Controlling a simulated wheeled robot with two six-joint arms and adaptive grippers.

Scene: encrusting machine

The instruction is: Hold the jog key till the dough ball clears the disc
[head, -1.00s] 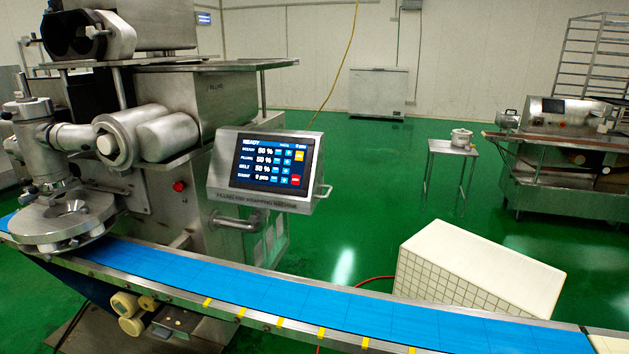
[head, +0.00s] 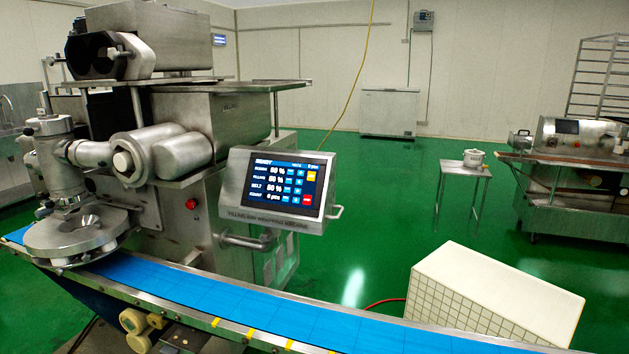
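The touch panel (head: 281,186) of the encrusting machine is lit, with READY at its top and rows of percent values. A yellow key (head: 312,176) and a red key (head: 308,200) show at the right of its screen; I cannot read which is the jog key. The round metal disc (head: 77,230) sits under the outlet head (head: 53,160) at the left, over the blue belt (head: 190,291). I see no dough ball at the disc or on the belt. Neither of my grippers is in the view.
A red button (head: 191,204) is on the machine body. A white tiled block (head: 497,293) stands behind the belt at the right. A small table (head: 462,170) with a pot, a chest freezer (head: 389,112) and another machine (head: 575,165) stand farther back. Green floor between them is clear.

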